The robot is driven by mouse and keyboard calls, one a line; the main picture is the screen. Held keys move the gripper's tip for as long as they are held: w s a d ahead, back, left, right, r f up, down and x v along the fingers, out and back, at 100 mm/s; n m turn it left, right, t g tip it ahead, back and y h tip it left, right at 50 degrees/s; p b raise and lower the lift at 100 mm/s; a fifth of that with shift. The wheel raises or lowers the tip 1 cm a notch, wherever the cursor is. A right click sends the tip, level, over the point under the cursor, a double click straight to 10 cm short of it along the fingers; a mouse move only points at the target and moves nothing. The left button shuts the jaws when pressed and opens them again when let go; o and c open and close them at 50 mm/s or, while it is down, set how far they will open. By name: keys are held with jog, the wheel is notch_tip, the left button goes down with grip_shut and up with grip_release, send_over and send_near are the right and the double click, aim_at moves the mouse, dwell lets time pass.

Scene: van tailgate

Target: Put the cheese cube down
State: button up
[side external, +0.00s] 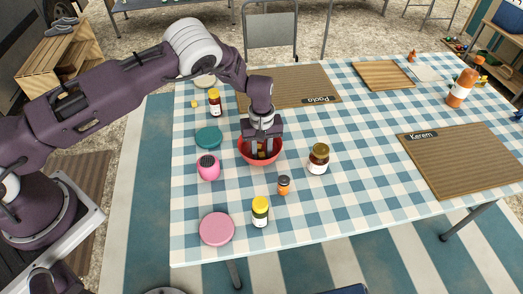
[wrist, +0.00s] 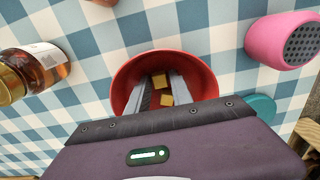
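The red bowl (side external: 244,152) stands on the checked tablecloth, and my gripper (side external: 262,148) points down into it. In the wrist view, the bowl (wrist: 122,85) lies around my two fingers (wrist: 164,92), which are spread apart. Two yellow cheese cubes show inside the bowl: one cube (wrist: 159,81) near the fingertips and another cube (wrist: 167,100) between the fingers, close to the right one. Neither is visibly clamped by both fingers. Another small yellow cube (side external: 195,104) lies on the cloth at the left.
A brown jar (side external: 319,158) stands right of the bowl, a pink speaker (side external: 208,168) left of it, and a teal disc (side external: 209,137) behind the speaker. A small orange-capped bottle (side external: 284,185), a yellow-capped jar (side external: 260,212) and a pink plate (side external: 217,229) are in front. Cloth right of the brown jar is clear.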

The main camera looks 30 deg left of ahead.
notch_tip(320, 180, up, 12)
jog(key=shift+r, duration=0.25)
notch_tip(320, 180, up, 13)
jog(key=m+t+h, duration=0.1)
send_over(262, 154)
jog(key=s+a, duration=0.2)
jog(key=s, duration=0.2)
jog(key=s+a+r+m+t+h, duration=0.1)
jog(key=s+a+r+m, duration=0.1)
jog(key=s+r, duration=0.75)
jog(key=s+a+r+m+t+y, duration=0.1)
jog(key=s+a+r+m, duration=0.1)
jog(key=s, duration=0.8)
jog(key=s+a+r+m+t+y, duration=0.1)
jog(key=s+a+r+m+t, duration=0.1)
jog(key=s, duration=0.9)
jog(key=shift+r+m+t, duration=0.3)
jog(key=shift+r+m, duration=0.25)
jog(key=shift+m, duration=0.45)
